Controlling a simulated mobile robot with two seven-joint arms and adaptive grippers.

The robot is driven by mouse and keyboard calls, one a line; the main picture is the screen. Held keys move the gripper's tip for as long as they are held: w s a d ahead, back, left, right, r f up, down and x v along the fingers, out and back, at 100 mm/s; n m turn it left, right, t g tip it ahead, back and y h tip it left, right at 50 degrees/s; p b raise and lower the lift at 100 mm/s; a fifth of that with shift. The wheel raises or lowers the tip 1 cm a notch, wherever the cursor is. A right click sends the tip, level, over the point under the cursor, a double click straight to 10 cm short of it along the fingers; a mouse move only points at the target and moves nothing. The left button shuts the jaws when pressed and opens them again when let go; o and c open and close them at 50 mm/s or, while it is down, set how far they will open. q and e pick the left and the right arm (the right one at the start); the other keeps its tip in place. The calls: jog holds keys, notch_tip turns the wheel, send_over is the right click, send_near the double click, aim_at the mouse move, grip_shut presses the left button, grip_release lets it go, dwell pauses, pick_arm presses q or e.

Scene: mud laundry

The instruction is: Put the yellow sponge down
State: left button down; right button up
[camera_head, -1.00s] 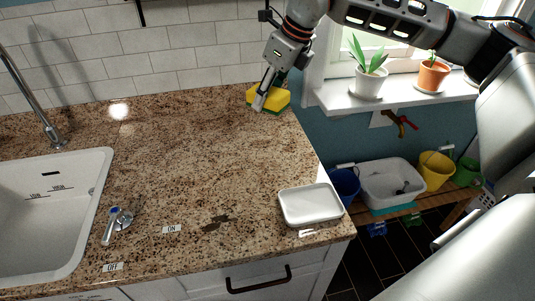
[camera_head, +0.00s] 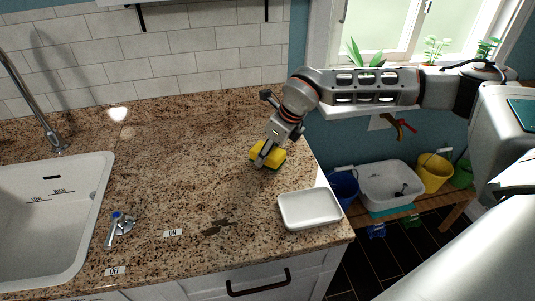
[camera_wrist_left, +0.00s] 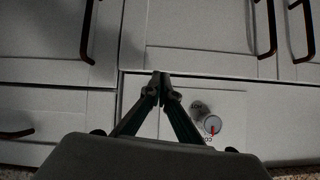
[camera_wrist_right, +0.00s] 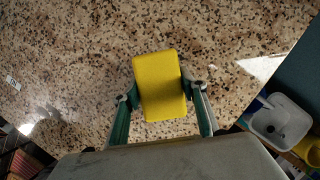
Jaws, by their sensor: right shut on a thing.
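The yellow sponge (camera_head: 273,150) is between the fingers of my right gripper (camera_head: 266,160), over the right part of the granite counter. In the right wrist view the sponge (camera_wrist_right: 159,86) sits between the two fingers, which are shut on its sides. I cannot tell whether its underside touches the counter. A shallow white tray (camera_head: 310,209) lies on the counter's front right corner, nearer the front than the sponge, and looks empty. My left gripper (camera_wrist_left: 160,78) is empty, its fingertips together, facing white cabinet fronts with dark handles. It is outside the head view.
A white sink (camera_head: 50,215) with a faucet (camera_head: 40,110) is at the left. A small blue-topped tap (camera_head: 118,228) and ON and OFF labels are near the front. The middle counter (camera_head: 180,160) is clear. Right of the counter edge are buckets and a white tub (camera_head: 388,183).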

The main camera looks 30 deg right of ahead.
jog(key=shift+f, duration=0.5)
jog(key=o, duration=1)
jog(key=shift+f, duration=0.1)
jog(key=shift+r, duration=0.25)
jog(key=b+v, duration=0.1)
jog(key=v, duration=1.1)
jog(key=shift+d+f, duration=0.1)
jog(key=shift+s, duration=0.1)
